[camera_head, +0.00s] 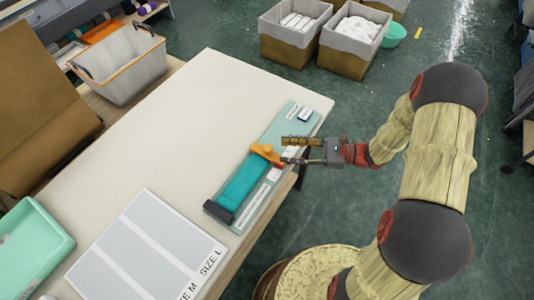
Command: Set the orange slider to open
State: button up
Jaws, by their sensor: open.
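The orange slider (265,154) sits on a pale green panel (297,115) that lies along the table's right edge. A teal strip (241,184) runs from the slider toward the near end of the panel, where there is a dark end piece (220,209). My gripper (285,150) is open and reaches in from the right, with its fingertips close to the slider's right side. I cannot tell whether a finger touches the slider. The gripper partly hides white labels on the panel.
The pale table (190,110) has clear space left of the panel. A size sheet (140,250) and a mint tray (30,250) are at the near left. A grey bin (120,75) stands at the far left. Lined crates (292,48) are on the floor beyond.

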aim_at(268, 148)
jog(key=shift+w+d+f+m+t, duration=0.2)
jog(key=shift+f+m+t, duration=0.1)
jog(key=shift+f+m, duration=0.1)
jog(key=shift+w+d+f+m+t, duration=0.15)
jog(key=shift+f+m+t, duration=0.15)
jog(key=shift+f, duration=0.1)
jog(key=shift+b+x, duration=0.85)
jog(key=shift+x, duration=3)
jog(key=shift+r, duration=0.15)
jog(key=shift+c, duration=0.3)
grip_shut()
